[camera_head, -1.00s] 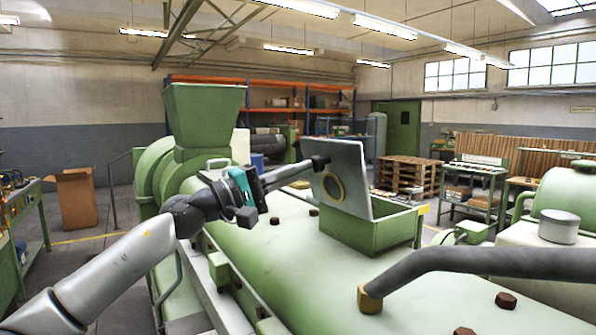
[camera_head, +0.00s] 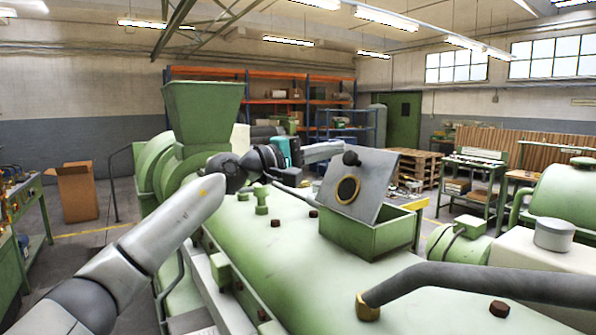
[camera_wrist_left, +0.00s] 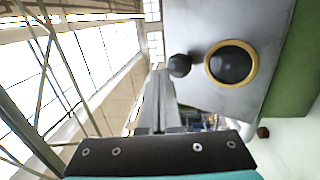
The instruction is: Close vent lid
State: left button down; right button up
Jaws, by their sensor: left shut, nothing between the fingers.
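The vent lid (camera_head: 376,180) is a grey square plate with a black knob (camera_head: 351,158) and a yellow-rimmed round window. It stands open at a slant above the green vent box (camera_head: 365,238). My left gripper (camera_head: 338,148) is shut and empty, with its tips close to the lid's upper edge and knob; whether they touch is unclear. In the left wrist view the shut fingers (camera_wrist_left: 158,90) point at the area beside the knob (camera_wrist_left: 180,65), with the lid (camera_wrist_left: 208,22) to the right. My right gripper is not in view.
The box sits on a long green machine body (camera_head: 285,255) with brown bolts. A green hopper (camera_head: 203,115) rises at the left back. A thick grey pipe (camera_head: 470,281) crosses the front right. Free air lies above the machine.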

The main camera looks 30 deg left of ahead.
aim_at(356, 148)
pick_arm(q)
jog(key=shift+g+y, duration=0.3)
jog(key=shift+g, duration=0.1)
jog(key=x, duration=0.6)
jog(key=shift+w+f, duration=0.2)
jog(key=shift+w, duration=0.05)
jog(key=w+d+f+p, duration=0.2)
jog(key=w, duration=0.1)
jog(key=shift+w+f, duration=0.1)
jog(key=shift+w+d+g+y+p, duration=0.15)
jog(key=shift+w+g+y+p, duration=0.2)
jog(key=shift+g, duration=0.25)
jog(key=shift+w+d+f+g+y+p, duration=0.25)
jog(key=shift+w+f+g+y+p, duration=0.2)
jog(key=shift+f+p, duration=0.25)
jog(key=shift+w+d+f+g+y+p, duration=0.25)
jog(key=shift+w+f+g+p, duration=0.1)
jog(key=shift+f+g+p, duration=0.3)
jog(key=shift+w+d+f+g+y+p, duration=0.25)
jog(key=shift+w+f+g+y+p, duration=0.25)
jog(key=shift+p, duration=0.35)
jog(key=shift+s+f, duration=0.1)
jog(key=shift+a, duration=0.1)
